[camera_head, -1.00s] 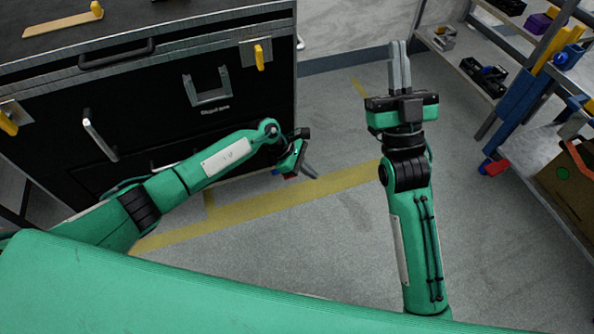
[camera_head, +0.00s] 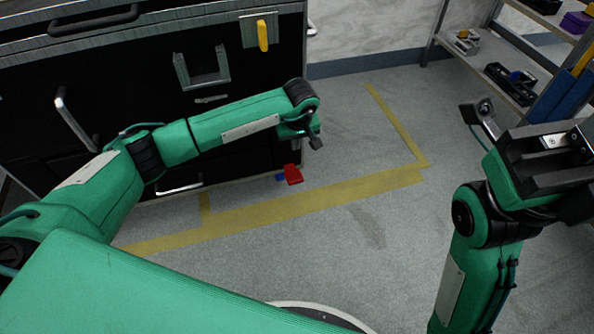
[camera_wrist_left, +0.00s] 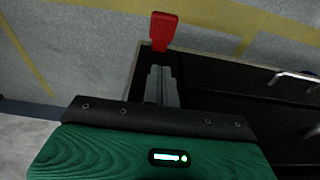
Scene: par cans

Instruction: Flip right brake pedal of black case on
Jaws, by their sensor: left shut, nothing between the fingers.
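The black case (camera_head: 110,105) stands at the left in the head view, with metal handles and latches on its front. A red brake pedal (camera_head: 293,175) with a blue part beside it sticks out low at the case's right end. My left gripper (camera_head: 316,141) is just above the pedal in the head view, seen small and partly hidden by its wrist. In the left wrist view its fingers (camera_wrist_left: 161,86) are shut and empty. They point toward the red pedal (camera_wrist_left: 161,32), with a small gap in the picture. My right gripper (camera_head: 550,150) is at the right edge, its fingertips unclear.
A yellow latch (camera_head: 263,35) is on the case's upper front. Yellow tape (camera_head: 300,205) marks the grey floor. A shelf rack (camera_head: 520,75) with small items stands at the upper right. The floor between case and rack is clear.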

